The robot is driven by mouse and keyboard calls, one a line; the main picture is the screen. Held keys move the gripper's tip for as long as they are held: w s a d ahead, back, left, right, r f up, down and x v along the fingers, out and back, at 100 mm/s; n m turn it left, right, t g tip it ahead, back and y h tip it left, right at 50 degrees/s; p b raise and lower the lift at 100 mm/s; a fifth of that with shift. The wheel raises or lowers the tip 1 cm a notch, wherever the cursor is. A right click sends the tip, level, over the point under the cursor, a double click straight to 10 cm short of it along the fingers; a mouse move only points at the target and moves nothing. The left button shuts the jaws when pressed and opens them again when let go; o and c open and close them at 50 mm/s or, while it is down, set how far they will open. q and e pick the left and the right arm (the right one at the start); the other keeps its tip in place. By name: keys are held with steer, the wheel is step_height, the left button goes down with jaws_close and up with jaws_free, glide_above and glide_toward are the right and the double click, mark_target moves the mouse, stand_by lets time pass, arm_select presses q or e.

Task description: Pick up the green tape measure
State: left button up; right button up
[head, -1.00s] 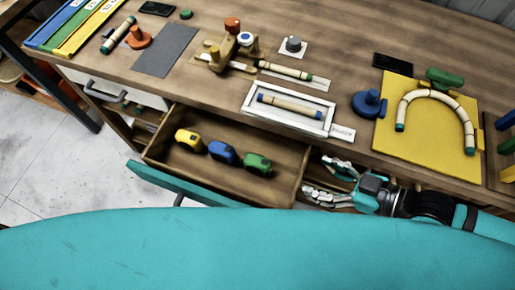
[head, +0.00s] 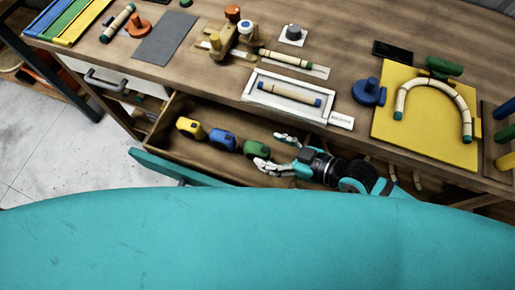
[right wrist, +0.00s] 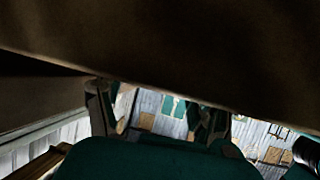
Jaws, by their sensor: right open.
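The green tape measure (head: 256,148) lies in the open drawer (head: 170,150), at the right end of a row with a blue tape measure (head: 222,140) and a yellow one (head: 190,127). My right gripper (head: 270,151) is open and comes from the right. Its two fingertips point at the green tape measure, close to its right side; whether they touch it I cannot tell. In the right wrist view my gripper's fingers (right wrist: 158,112) stand apart under a dark brown surface, and no tape measure shows there. My left gripper is not in view.
The workbench top (head: 345,65) overhangs behind the drawer. On it are a white-framed tray (head: 254,103) with a rattan piece, a blue knob-like part (head: 368,92) and a yellow board (head: 425,145) with a bent rattan arch.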

mark_target(263, 150)
steer(key=x, duration=0.3)
steer(key=shift+a+f, duration=0.15)
steer(key=shift+a, duration=0.25)
jaws_close()
